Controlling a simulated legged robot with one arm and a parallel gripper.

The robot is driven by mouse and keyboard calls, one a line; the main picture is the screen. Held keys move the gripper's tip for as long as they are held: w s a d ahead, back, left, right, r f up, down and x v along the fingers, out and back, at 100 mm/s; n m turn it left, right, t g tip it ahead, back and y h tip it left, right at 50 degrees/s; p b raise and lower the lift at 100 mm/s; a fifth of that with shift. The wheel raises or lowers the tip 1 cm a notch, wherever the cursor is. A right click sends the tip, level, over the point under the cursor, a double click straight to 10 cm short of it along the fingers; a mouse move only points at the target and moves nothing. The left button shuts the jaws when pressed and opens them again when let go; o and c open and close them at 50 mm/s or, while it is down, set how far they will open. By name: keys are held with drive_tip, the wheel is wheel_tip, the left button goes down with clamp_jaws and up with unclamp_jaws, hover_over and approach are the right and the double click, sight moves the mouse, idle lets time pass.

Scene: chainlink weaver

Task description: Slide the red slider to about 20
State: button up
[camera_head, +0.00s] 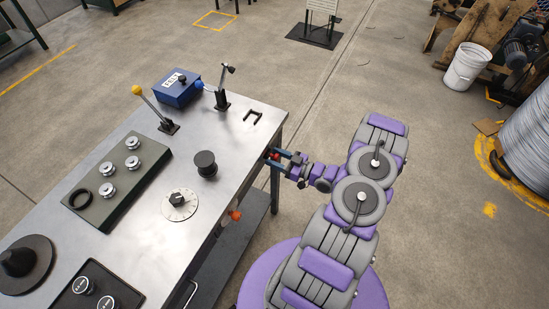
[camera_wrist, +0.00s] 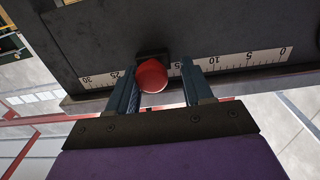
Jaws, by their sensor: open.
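The red slider knob (camera_wrist: 152,76) sits in front of the white scale (camera_wrist: 232,62) on a dark panel in the wrist view. The scale runs from 0 at the right to 30 at the left. The knob stands between the 25 and the 15 region and covers the marks behind it, around 20. My gripper (camera_wrist: 158,70) is open, with one finger on each side of the knob. A gap shows on the right; the left finger is close to the knob, and contact is unclear. In the head view my gripper (camera_head: 283,156) is at the table's right edge, with red beside it.
The metal table (camera_head: 226,131) carries a dial (camera_head: 179,203), a black knob (camera_head: 205,164), levers and a blue box (camera_head: 177,88). An orange knob (camera_head: 235,214) is on the same table side.

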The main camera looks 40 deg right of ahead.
drive_tip(key=shift+w+d+f, duration=0.25)
drive_tip(key=shift+w+d, duration=0.05)
drive_tip(key=shift+d, duration=0.35)
drive_tip(key=shift+w+d+f, duration=0.2)
drive_tip(key=shift+w+d, duration=0.05)
drive_tip(key=shift+d, duration=0.4)
drive_tip(key=shift+s+a+r, duration=0.1)
drive_tip(key=shift+a+r, duration=0.1)
drive_tip(key=shift+a, duration=0.25)
drive_tip(key=shift+c, duration=0.5)
drive_tip(key=shift+s+a+r, duration=0.1)
drive_tip(key=shift+a+r, duration=0.1)
drive_tip(key=shift+a, duration=0.35)
drive_tip(key=shift+c, duration=2.2)
drive_tip(key=shift+d+f, duration=0.1)
drive_tip(key=shift+d, duration=0.4)
clamp_jaws()
drive_tip(key=shift+a, duration=0.1)
